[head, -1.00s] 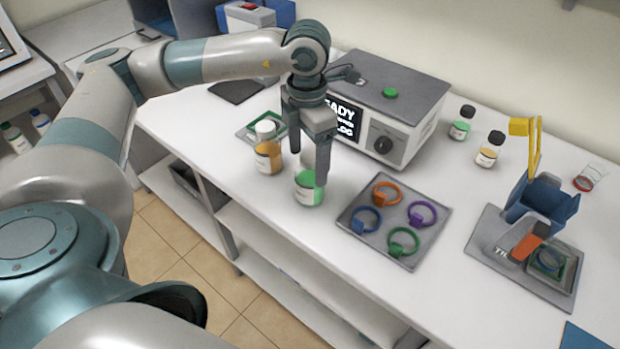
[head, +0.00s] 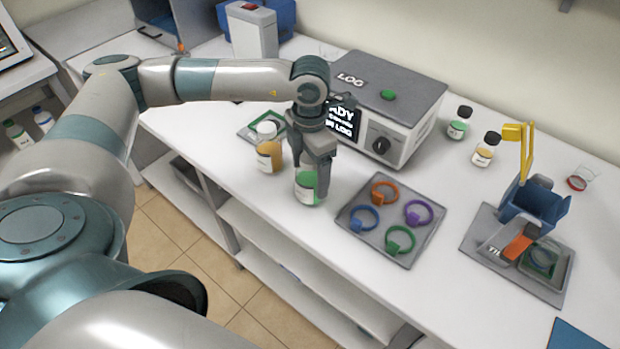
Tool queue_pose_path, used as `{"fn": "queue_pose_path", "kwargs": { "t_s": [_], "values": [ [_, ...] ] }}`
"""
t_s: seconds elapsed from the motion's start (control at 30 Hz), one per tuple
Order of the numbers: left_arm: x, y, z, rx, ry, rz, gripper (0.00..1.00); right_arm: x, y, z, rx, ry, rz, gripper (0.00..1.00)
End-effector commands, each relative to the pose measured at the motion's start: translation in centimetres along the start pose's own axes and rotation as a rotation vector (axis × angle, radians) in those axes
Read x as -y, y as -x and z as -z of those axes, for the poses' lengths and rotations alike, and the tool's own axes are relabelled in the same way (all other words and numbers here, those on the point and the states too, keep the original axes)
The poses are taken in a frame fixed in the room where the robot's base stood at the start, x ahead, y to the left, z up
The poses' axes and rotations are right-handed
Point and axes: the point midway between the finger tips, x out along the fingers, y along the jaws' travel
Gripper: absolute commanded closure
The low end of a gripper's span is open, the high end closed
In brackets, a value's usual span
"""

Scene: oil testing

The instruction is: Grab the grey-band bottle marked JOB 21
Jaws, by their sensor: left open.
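A small bottle with green contents and a white label (head: 304,190) stands near the front edge of the bench. My left gripper (head: 314,188) points down over it, open, with a finger in front of its right side. The gripper hides the bottle's top, and I cannot tell whether the fingers touch it. A bottle with amber contents and a white cap (head: 268,155) stands to its left. Two dark-capped bottles stand at the back right, one green (head: 459,122) and one amber (head: 486,149). I cannot read JOB 21 or make out a grey band on any bottle. My right gripper is not in view.
A grey tray with several coloured rings (head: 389,262) lies right of the gripper. A grey machine with a dial (head: 405,135) stands behind. A blue and yellow device on a plate (head: 535,205) is at the right. The bench front between is clear.

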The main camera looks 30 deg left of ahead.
Motion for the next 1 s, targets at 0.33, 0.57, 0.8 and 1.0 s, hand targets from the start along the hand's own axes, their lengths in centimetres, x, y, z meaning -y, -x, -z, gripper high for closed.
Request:
{"fn": "queue_pose_path", "kwargs": {
  "t_s": [0.33,0.57,0.8,1.0],
  "values": [
    [0.01,0.01,-0.02,0.0,0.0,0.0,0.24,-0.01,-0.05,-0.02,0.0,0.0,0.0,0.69],
    [0.01,0.03,-0.02,0.0,0.0,0.0,0.75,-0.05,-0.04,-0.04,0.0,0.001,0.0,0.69],
    [-0.01,0.11,-0.06,0.002,0.0,0.0,0.82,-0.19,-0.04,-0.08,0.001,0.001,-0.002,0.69],
    [-0.01,0.57,-0.13,0.004,0.001,0.0,0.82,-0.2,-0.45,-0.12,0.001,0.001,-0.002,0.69]
  ]
}}
